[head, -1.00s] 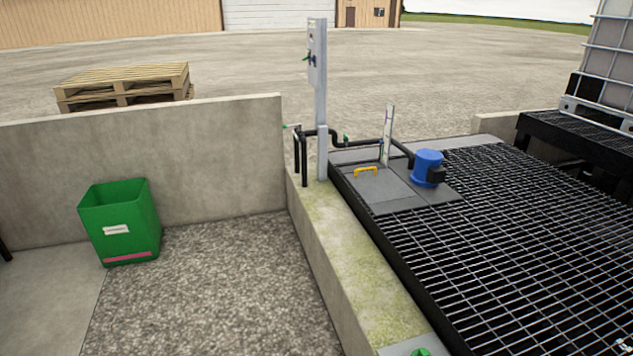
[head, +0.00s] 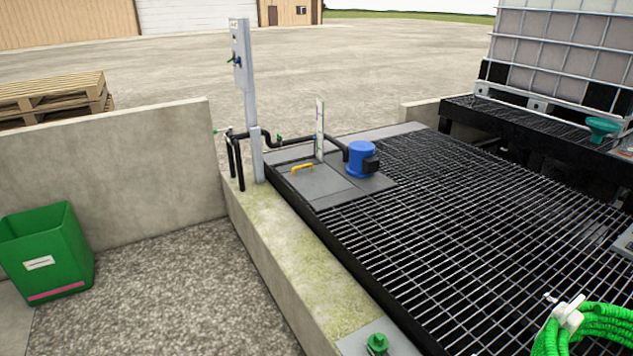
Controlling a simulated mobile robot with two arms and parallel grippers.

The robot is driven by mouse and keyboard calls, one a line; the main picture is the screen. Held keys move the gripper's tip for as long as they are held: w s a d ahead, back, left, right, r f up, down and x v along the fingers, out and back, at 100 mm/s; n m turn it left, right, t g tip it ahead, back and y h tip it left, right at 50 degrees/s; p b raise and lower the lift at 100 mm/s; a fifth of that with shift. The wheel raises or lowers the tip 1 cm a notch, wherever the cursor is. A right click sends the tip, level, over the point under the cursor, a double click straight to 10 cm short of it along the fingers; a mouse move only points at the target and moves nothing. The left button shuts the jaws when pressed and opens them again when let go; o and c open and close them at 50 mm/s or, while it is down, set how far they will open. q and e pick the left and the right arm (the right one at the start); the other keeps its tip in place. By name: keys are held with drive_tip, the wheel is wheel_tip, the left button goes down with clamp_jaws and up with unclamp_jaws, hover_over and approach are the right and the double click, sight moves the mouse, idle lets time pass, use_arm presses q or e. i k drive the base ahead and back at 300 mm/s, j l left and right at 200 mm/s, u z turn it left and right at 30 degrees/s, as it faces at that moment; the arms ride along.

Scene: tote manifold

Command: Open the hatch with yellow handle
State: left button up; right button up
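The hatch (head: 318,186) is a flat grey plate set at the far left corner of the black grating. Its yellow handle (head: 302,169) stands near the plate's far left edge. The hatch lies flat and looks shut. A blue motor or pump (head: 361,160) sits on the grey plate just right of it. Neither of my grippers shows in the head view.
A concrete wall (head: 285,262) borders the grating (head: 470,210) on the left. A post (head: 246,100) and black pipes stand beside the hatch. A green bin (head: 48,252) is at left, a green hose (head: 595,325) at lower right, a caged tank (head: 565,50) at back right.

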sight(315, 182)
drive_tip(key=i+j+u, duration=0.55)
drive_tip(key=i+u, duration=0.2)
drive_tip(key=i, duration=0.15)
